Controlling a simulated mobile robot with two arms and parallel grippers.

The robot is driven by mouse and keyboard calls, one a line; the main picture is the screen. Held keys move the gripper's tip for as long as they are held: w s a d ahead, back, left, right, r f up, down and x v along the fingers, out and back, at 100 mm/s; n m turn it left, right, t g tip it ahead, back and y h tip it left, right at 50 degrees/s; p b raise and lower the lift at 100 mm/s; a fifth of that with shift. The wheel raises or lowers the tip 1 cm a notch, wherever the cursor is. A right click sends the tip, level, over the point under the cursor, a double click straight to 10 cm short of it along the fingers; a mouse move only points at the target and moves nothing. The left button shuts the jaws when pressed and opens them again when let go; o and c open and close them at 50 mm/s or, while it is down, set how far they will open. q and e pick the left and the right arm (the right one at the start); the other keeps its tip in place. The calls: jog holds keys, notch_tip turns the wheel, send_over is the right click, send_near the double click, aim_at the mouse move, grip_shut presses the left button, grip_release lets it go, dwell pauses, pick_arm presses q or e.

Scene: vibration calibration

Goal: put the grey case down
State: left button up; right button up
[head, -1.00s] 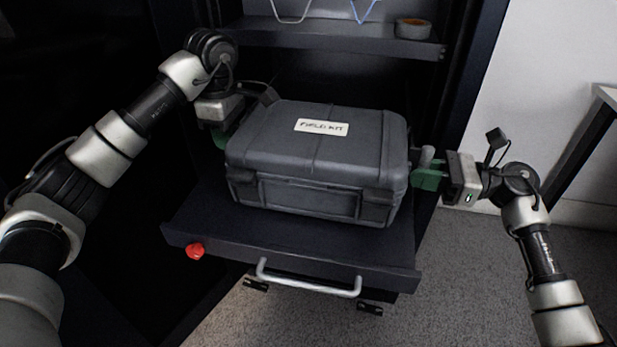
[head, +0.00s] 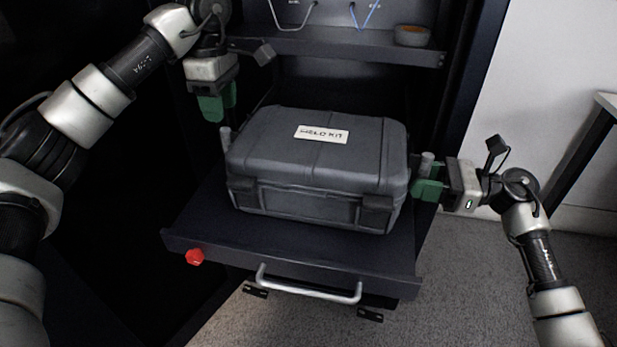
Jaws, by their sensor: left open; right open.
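The grey case (head: 313,162) with a white "FIELD KIT" label (head: 321,134) rests flat on the dark pull-out shelf (head: 300,252). My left gripper (head: 216,108) is open and empty, above and to the left of the case's left end, clear of it. A grey peg-like handle (head: 226,138) shows at the case's left end. My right gripper (head: 424,190) is open beside the case's right end, close around a similar grey peg (head: 427,161). I cannot tell whether its fingers touch the peg.
The pull-out shelf has a silver bar handle (head: 308,290) and a red knob (head: 195,256) at its front. An upper shelf (head: 330,48) behind holds a round grey-orange item (head: 411,36) and hanging cables (head: 365,14). A table (head: 606,104) stands at the right.

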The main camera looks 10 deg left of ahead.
pick_arm(q)
notch_tip(320, 180, up, 4)
jog(key=shift+f, duration=0.2)
pick_arm(e)
jog(key=d, duration=1.2)
